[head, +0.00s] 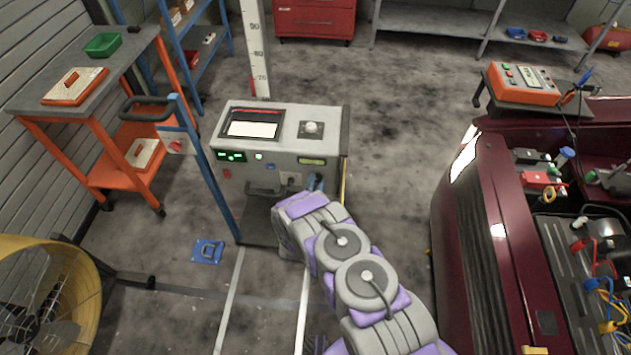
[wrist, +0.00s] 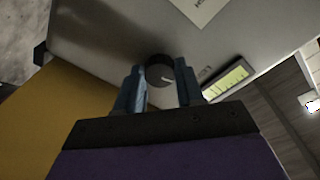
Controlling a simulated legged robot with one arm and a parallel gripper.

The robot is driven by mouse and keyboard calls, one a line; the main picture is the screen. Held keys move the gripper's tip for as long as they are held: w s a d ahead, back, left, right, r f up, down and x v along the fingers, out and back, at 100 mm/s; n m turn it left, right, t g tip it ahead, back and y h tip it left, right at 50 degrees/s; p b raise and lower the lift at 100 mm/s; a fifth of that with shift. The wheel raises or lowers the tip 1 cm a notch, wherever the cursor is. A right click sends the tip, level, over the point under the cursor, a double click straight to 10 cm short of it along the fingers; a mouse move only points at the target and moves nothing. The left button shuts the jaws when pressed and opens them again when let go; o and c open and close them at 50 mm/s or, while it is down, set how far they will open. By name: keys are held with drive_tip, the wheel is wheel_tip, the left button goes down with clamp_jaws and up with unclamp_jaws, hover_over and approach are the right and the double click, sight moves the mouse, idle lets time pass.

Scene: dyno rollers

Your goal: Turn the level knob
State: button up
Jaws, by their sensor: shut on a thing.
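A dark round knob (wrist: 159,70) with a pale pointer line sits on the grey face of a machine (head: 275,118). My gripper (wrist: 158,80) has its two blue-grey fingers on either side of the knob, shut on it. In the head view my gripper (head: 316,183) is at the machine's lower right front, and my arm and gripper hide the knob there. A small yellow-green display (wrist: 228,80) is to the right of the knob in the wrist view; it also shows in the head view (head: 312,161).
A dark red car (head: 490,240) with an open engine bay stands at the right. A blue post (head: 212,170) and an orange cart (head: 90,125) are at the left, with a yellow fan (head: 85,265) at the lower left. Floor between machine and car is clear.

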drive_tip(key=n+p, duration=0.1)
drive_tip(key=n, duration=0.4)
drive_tip(key=shift+f+n+p, duration=0.1)
drive_tip(key=shift+n+p, duration=0.2)
drive_tip(key=shift+n, duration=0.1)
drive_tip(key=n, duration=0.3)
drive_tip(key=shift+n+y, duration=0.3)
drive_tip(key=shift+y, duration=0.1)
drive_tip(key=shift+n+t, duration=0.3)
drive_tip(key=shift+n, duration=1.2)
drive_tip(key=o, duration=1)
drive_tip(key=shift+s+a+f+p, duration=0.2)
drive_tip(key=shift+s+p, duration=0.2)
drive_tip(key=shift+s, duration=2.5)
drive_tip(key=shift+s+a+f+p, duration=0.15)
drive_tip(key=shift+s+f+p, duration=0.2)
drive_tip(key=shift+s, duration=2.55)
drive_tip(key=shift+s+a+f+p, duration=0.15)
drive_tip(key=shift+s+p, duration=0.3)
drive_tip(key=shift+s, duration=2.45)
